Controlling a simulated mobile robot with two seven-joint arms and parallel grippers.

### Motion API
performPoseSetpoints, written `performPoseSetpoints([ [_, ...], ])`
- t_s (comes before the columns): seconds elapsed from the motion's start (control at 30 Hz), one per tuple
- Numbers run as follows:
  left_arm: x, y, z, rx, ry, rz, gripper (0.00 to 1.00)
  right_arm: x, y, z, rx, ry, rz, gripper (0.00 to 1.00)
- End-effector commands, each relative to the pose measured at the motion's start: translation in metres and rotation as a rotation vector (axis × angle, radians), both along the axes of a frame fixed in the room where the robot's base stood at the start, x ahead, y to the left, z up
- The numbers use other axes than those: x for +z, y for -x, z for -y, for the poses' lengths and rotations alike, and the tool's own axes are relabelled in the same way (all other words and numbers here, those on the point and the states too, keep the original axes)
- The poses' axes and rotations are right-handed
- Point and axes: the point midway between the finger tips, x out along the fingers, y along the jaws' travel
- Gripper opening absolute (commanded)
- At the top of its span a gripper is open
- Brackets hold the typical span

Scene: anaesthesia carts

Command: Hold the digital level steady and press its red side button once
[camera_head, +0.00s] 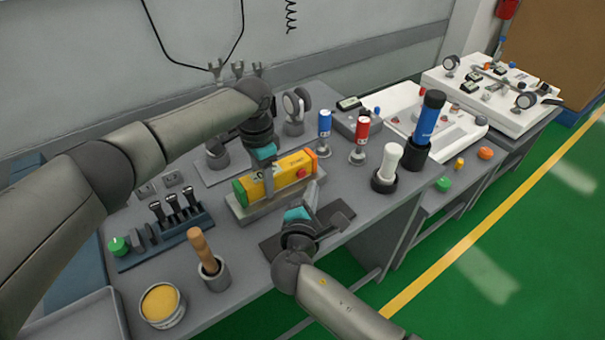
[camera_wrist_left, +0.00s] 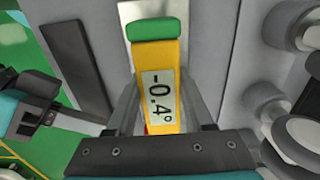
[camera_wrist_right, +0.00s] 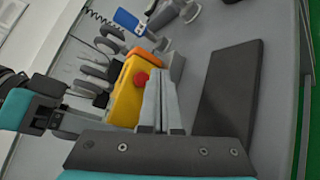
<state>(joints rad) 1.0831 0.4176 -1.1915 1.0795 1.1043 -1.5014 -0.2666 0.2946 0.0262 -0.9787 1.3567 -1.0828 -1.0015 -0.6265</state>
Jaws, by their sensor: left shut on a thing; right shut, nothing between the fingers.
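The digital level (camera_head: 247,189) is a yellow bar with a green end and an orange end, lying on a grey block (camera_head: 240,211). My left gripper (camera_head: 267,172) is shut on its middle from above. In the left wrist view the level (camera_wrist_left: 170,55) shows "-0.4°" between the fingers (camera_wrist_left: 157,105). The red side button (camera_head: 302,173) faces the table's front; it also shows in the right wrist view (camera_wrist_right: 141,78). My right gripper (camera_head: 313,193) is shut and empty. Its fingertips (camera_wrist_right: 160,88) are close beside the button; I cannot tell whether they touch it.
A dark flat plate (camera_wrist_right: 230,90) lies in front of the level. A rack with black-handled tools (camera_head: 165,237), a wooden-handled tool in a cup (camera_head: 200,245) and a yellow-topped tin (camera_head: 160,303) stand left. Blue (camera_head: 325,123) and red (camera_head: 362,130) cylinders stand behind right.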

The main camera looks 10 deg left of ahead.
Motion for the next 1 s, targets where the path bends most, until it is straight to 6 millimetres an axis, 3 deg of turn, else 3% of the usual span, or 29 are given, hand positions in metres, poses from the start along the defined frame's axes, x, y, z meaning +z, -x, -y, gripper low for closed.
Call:
performPoseSetpoints([
  [0.23,0.0007,-0.0004,0.0003,0.0,0.001,0.001,0.0,0.0004,-0.0094,-0.0083,0.0,0.0,0.0,0.0],
  [1.0,0.0006,-0.0004,0.0003,0.0,0.001,0.001,0.0,0.0001,-0.0094,-0.0083,0.0,0.001,0.0,0.0],
])
